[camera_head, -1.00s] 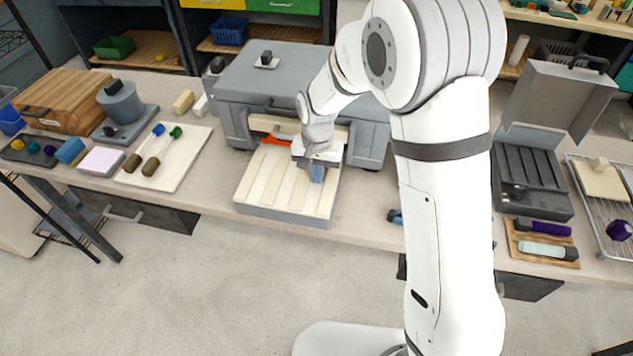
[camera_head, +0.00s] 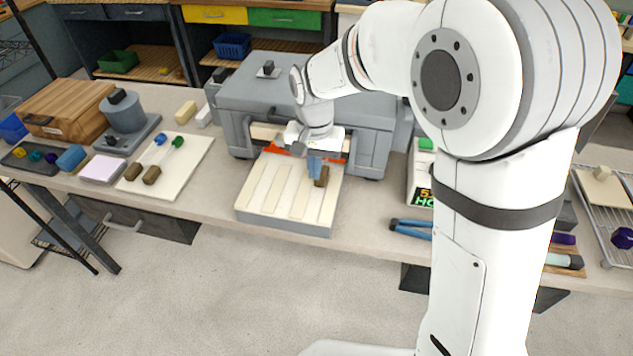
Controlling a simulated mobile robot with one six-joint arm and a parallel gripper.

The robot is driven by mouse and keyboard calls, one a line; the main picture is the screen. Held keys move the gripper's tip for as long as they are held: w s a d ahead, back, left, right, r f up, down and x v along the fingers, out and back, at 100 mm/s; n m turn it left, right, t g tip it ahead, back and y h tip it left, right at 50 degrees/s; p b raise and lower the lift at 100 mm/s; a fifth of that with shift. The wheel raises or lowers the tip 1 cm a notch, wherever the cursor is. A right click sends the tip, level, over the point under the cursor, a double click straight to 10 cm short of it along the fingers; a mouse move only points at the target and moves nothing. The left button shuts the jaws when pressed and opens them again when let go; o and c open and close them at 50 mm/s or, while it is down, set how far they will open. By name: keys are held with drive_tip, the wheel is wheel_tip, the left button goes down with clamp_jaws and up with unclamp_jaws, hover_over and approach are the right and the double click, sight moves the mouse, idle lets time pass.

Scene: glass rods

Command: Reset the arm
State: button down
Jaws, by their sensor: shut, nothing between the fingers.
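My arm reaches in from the right and bends down over the bench. My gripper (camera_head: 315,168), with blue fingers, points down in front of the grey furnace-like box (camera_head: 300,82). It is shut and seems to hold nothing. It hangs over the right part of the cream slotted tray (camera_head: 262,215). A small brown piece (camera_head: 322,177) shows right beside the fingertips; I cannot tell whether they touch. A red-orange strip (camera_head: 275,149) lies behind the gripper at the box's opening.
A white board (camera_head: 185,172) with two brown-handled rods lies left. A wooden box (camera_head: 68,108) and a grey cylinder device (camera_head: 124,112) stand farther left. Blue-handled pliers (camera_head: 411,228) and a display (camera_head: 421,195) are right of the tray. A wire rack (camera_head: 610,225) is far right.

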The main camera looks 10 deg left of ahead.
drive_tip(key=s+d+r+t, duration=0.1)
drive_tip(key=s+d+r, duration=0.25)
drive_tip(key=d, duration=0.35)
drive_tip(key=s+d+r+t, duration=0.1)
drive_tip(key=s+d+r, duration=0.25)
drive_tip(key=d, duration=0.35)
drive_tip(key=s+d+n+t, duration=0.1)
drive_tip(key=s+d, duration=0.8)
drive_tip(key=shift+s, duration=0.35)
